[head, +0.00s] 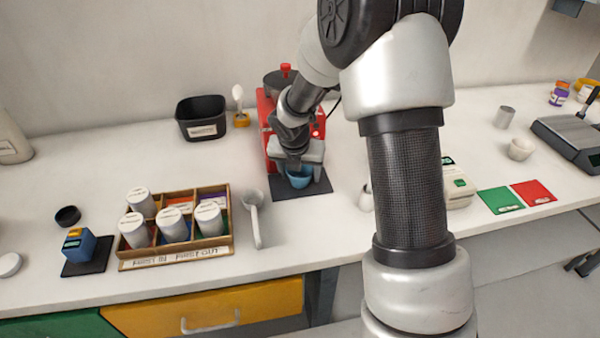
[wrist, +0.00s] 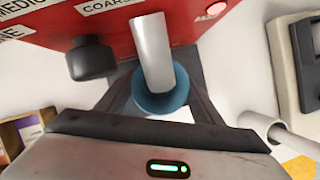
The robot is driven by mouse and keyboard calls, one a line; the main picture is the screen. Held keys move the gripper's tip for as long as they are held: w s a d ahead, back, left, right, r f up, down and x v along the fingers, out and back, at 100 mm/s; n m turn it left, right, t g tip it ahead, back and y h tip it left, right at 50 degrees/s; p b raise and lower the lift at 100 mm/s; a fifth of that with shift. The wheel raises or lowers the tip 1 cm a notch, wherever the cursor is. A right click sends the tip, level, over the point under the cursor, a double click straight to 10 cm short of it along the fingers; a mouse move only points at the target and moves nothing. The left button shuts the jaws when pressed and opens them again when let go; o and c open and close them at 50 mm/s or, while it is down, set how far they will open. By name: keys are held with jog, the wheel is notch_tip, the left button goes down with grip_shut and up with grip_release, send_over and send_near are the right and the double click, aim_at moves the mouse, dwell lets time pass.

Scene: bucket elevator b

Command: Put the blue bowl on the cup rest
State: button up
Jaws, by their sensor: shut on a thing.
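The blue bowl (head: 300,179) is low in front of the red machine, over the dark plate (head: 318,186) that I take for the cup rest. In the wrist view the bowl (wrist: 163,97) is under the machine's grey spout (wrist: 152,55), which hides part of its inside. My gripper (head: 298,168) is shut on the bowl, with its dark fingers at the bowl's sides in the wrist view (wrist: 158,92). The dark plate shows around the bowl there. I cannot tell whether the bowl touches the plate.
The red machine (head: 263,108) stands close behind the gripper, with a black knob (wrist: 91,60) left of the spout. A white scoop (head: 253,215) and a wooden jar rack (head: 178,254) lie to the left. A small white cup (head: 366,198) stands to the right, partly behind my arm.

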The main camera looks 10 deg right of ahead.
jog(key=shift+f, duration=0.1)
jog(key=o, duration=1.1)
